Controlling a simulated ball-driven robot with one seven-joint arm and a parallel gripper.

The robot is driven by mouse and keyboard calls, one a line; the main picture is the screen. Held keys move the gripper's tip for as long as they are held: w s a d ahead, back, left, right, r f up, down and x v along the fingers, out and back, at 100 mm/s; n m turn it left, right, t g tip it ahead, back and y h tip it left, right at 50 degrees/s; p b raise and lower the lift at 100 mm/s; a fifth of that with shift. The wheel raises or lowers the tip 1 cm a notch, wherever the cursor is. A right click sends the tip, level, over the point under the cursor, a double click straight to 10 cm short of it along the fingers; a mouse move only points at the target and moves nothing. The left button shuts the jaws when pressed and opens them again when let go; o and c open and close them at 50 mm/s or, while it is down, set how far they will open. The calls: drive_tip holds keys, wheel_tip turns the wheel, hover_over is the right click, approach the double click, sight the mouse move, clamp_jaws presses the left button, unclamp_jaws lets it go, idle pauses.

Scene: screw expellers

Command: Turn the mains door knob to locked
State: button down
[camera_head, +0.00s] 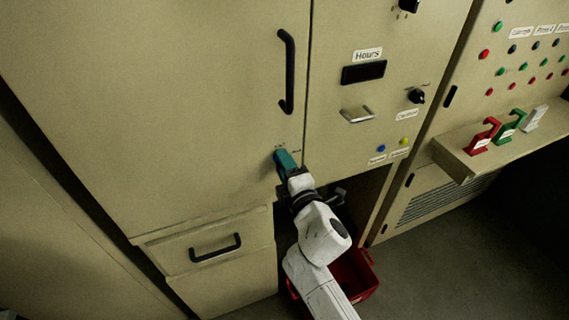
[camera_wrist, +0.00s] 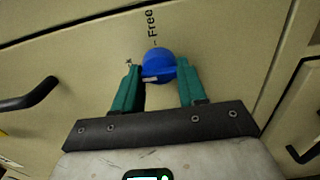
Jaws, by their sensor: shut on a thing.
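The mains door knob (camera_wrist: 158,60) is round and blue, with a raised grip bar across it, and sits on the beige cabinet door. My gripper (camera_wrist: 159,76) has teal fingers on either side of the knob and is shut on it in the wrist view. The label "Free" (camera_wrist: 150,22) with a short mark stands just above the knob in that view. In the head view my gripper (camera_head: 286,160) is at the lower right corner of the large door (camera_head: 170,110); its fingers hide the knob there. A locked label cannot be read.
A black door handle (camera_head: 287,72) is above my gripper, and a drawer handle (camera_head: 215,248) is at lower left. A panel with an "Hours" display (camera_head: 363,73) is to the right. A red crate (camera_head: 360,272) lies below, beside my arm.

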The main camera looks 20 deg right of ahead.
drive_tip(key=shift+a, duration=0.1)
idle(0.4)
drive_tip(key=c, duration=0.6)
unclamp_jaws()
drive_tip(key=shift+c, duration=0.2)
drive_tip(key=s, duration=1)
drive_tip(key=shift+s, duration=0.4)
